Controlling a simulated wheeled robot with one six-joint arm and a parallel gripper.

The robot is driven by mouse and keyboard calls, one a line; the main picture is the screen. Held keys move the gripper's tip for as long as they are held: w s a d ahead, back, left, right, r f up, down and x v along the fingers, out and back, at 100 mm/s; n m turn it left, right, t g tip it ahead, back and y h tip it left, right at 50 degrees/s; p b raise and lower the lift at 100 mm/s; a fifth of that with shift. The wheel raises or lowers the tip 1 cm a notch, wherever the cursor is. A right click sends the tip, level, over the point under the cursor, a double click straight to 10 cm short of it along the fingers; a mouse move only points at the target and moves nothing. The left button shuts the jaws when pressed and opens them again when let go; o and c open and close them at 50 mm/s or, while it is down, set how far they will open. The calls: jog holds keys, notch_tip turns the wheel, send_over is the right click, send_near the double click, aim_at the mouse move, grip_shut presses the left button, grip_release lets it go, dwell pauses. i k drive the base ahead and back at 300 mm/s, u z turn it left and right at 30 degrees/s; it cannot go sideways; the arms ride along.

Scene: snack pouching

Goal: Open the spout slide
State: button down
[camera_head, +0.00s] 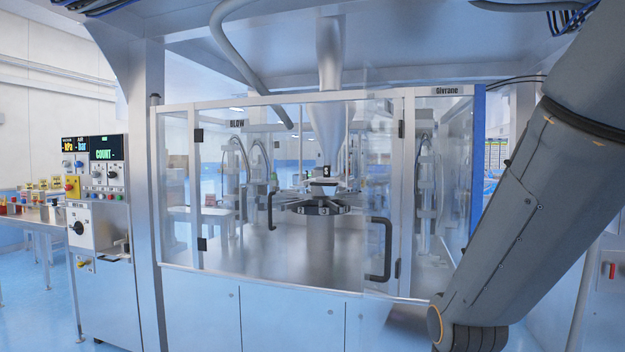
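A pale funnel-shaped spout (327,120) hangs down from the ceiling of the machine, behind the clear front panels. At its lower end is a small dark part (322,171), which may be the spout slide; it is too small to tell whether it is open or shut. Below it sits a round dark turntable (318,207) on a thick column. My arm crosses the right side of the view, in front of the machine. My gripper is out of view.
Clear guard doors with two black handles, a left one (271,211) and a lower right one (387,249), front the machine; I cannot tell whether they stand ajar. A control cabinet (98,225) stands at left. A table (32,217) with small items is farther left.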

aim_at(337, 182)
jog(key=u, duration=0.6)
jog(key=i, duration=0.65)
jog(key=u, duration=0.65)
jog(key=i, duration=1.35)
jog(key=z, duration=0.7)
